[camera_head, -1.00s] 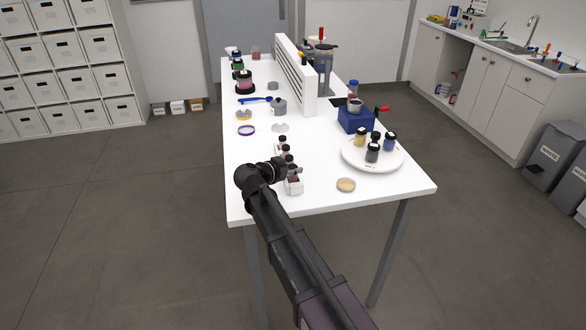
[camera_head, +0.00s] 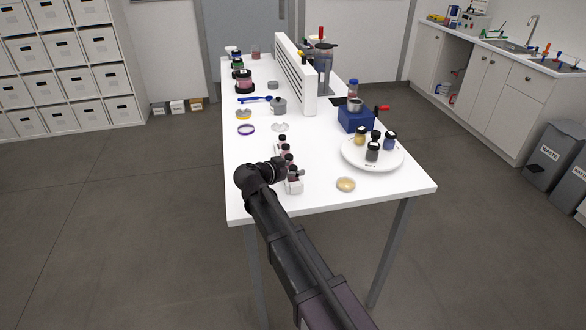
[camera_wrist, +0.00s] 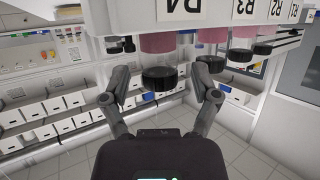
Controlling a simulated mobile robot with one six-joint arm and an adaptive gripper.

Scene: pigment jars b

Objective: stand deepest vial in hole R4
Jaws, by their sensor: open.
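The white rack (camera_head: 294,186) stands near the table's front edge, with several black-capped vials in a row. It also shows upside down at the top of the wrist view (camera_wrist: 130,14), with labels R4, R3, R2 and R1. A black-capped vial with pink contents (camera_wrist: 160,78) stands upright in the rack at the R4 end, nearest my gripper. My gripper (camera_wrist: 160,88) is open, with one finger on each side of this vial's cap and a gap at both sides. In the head view my gripper (camera_head: 290,173) is at the rack's near end and partly hides it.
A round white plate (camera_head: 357,162) with several dark-capped jars stands to the right. A yellowish dish (camera_head: 346,184) lies near the front edge. A blue device (camera_head: 356,120) with a red handle and a white slatted divider (camera_head: 296,75) stand behind.

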